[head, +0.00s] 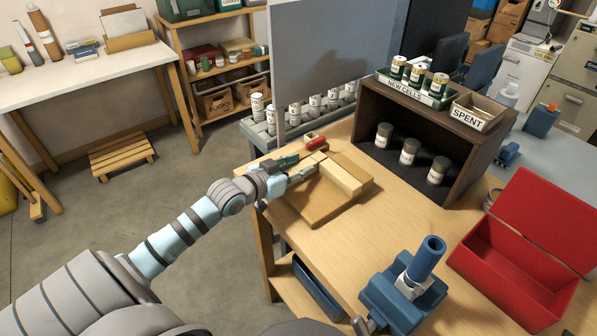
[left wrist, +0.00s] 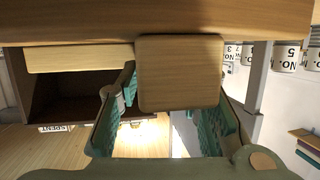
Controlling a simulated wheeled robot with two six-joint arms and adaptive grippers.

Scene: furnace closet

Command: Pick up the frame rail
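A pale wooden rail (head: 340,179) lies on a flat wooden board (head: 310,209) at the left end of the workbench; a shorter pale piece lies beside it. I cannot tell for sure which piece is the frame rail. My left gripper (head: 302,167) is at the left end of these pieces, its teal fingers apart. In the left wrist view, which looks upside down, a square wooden end (left wrist: 180,73) stands in front of the opening between the fingers, hiding part of them. Firm contact on both sides does not show. My right gripper is not in view.
A red-handled item (head: 316,143) lies just behind the wood. A dark wooden shelf box (head: 460,135) with several cells stands behind right. A blue vise-like fixture (head: 403,299) and an open red box (head: 510,265) are at front right. A grey panel (head: 330,65) rises behind.

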